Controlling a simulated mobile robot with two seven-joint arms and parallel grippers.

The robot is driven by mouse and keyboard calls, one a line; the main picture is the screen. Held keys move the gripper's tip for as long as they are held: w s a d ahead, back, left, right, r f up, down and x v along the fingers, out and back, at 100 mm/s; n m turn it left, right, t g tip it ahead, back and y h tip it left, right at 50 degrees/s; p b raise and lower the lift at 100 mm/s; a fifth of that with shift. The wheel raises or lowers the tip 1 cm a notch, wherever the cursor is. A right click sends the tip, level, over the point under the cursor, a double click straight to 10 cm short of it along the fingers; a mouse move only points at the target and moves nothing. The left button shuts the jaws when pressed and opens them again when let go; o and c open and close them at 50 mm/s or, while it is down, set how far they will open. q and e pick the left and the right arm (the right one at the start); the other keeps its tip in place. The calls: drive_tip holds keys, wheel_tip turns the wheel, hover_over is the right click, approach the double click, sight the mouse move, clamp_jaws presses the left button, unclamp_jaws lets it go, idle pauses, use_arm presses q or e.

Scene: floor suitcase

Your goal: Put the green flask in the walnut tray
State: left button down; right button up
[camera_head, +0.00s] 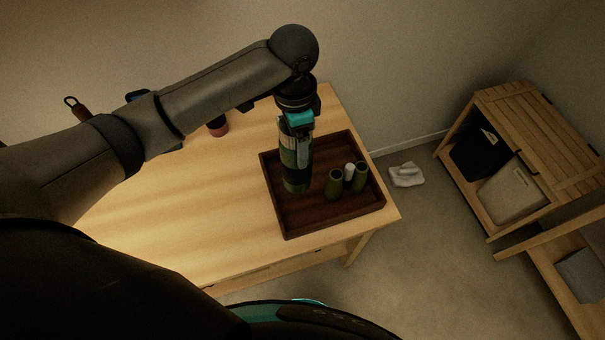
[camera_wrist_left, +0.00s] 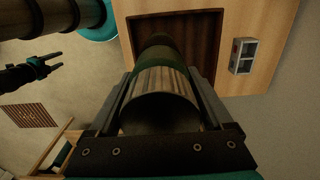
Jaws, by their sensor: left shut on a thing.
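The green flask (camera_head: 295,172) has green, dark and pale bands and stands roughly upright over the walnut tray (camera_head: 288,229). My left gripper (camera_head: 297,130) is shut on its upper part. In the left wrist view the flask (camera_wrist_left: 161,83) lies between the fingers of my left gripper (camera_wrist_left: 165,100), and the dark tray (camera_wrist_left: 200,32) shows beyond it. The flask's lower end is within the tray's outline; I cannot tell whether it touches the floor of the tray. My right gripper (camera_wrist_left: 52,63) shows small at the left of the wrist view, its fingers apart and empty.
Green binocular-like tubes (camera_head: 335,183) and a small white piece (camera_head: 349,171) occupy the tray's right part. The tray's front left is bare. A dark red object (camera_head: 218,127) stands on the wooden table (camera_head: 185,215). A white cloth (camera_head: 406,175) lies on the floor near a wooden shelf (camera_head: 530,130).

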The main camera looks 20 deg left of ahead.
sight(297, 175)
use_arm(q)
wheel_tip(297, 175, down, 8)
drive_tip(key=shift+r+b, duration=0.1)
drive_tip(key=shift+b, duration=0.25)
drive_tip(key=shift+w+d+f+b, duration=0.1)
drive_tip(key=shift+f+b, duration=0.3)
drive_tip(key=shift+f, duration=2.35)
unclamp_jaws()
drive_tip(key=shift+f, duration=0.2)
drive_tip(key=shift+r, duration=0.15)
wheel_tip(297, 175, up, 12)
drive_tip(key=p, duration=0.1)
drive_tip(key=shift+p, duration=0.3)
